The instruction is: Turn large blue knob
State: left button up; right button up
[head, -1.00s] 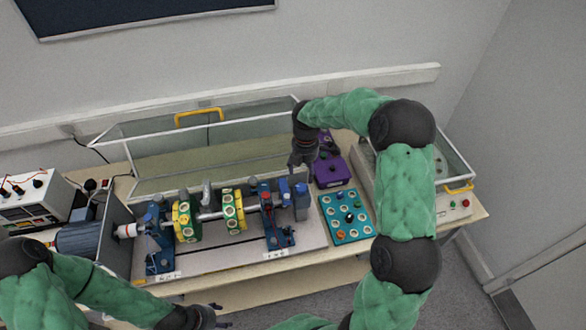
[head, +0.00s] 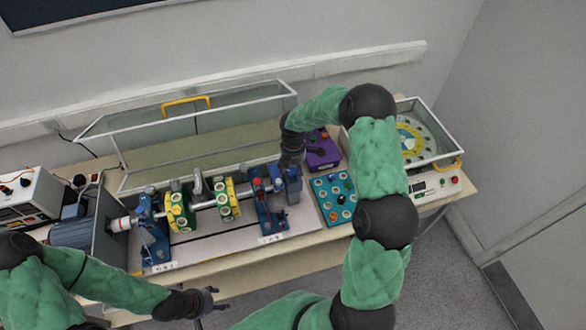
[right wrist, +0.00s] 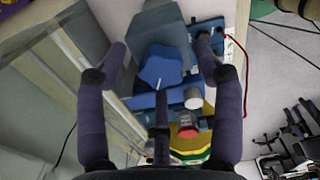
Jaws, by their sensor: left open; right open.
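In the right wrist view, a large blue knob-like part (right wrist: 163,68) with a small white mark sits on a blue housing, between the spread fingers of my right gripper (right wrist: 160,48). The fingers are open, one on each side, and contact cannot be made out. In the head view, my right gripper (head: 291,162) is above the blue block (head: 293,187) at the right end of the shaft rig, and hides part of it. My left gripper (head: 212,302) is open and empty in front of the table edge, away from the rig.
The shaft rig carries yellow-green discs (head: 180,207). A teal panel of knobs (head: 334,198) and a purple box (head: 322,153) stand right of it. A raised clear cover (head: 195,140) is behind. A glass-topped box (head: 425,135) stands at far right.

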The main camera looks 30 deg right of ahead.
jog(key=shift+f, duration=0.15)
jog(key=c, duration=1.1)
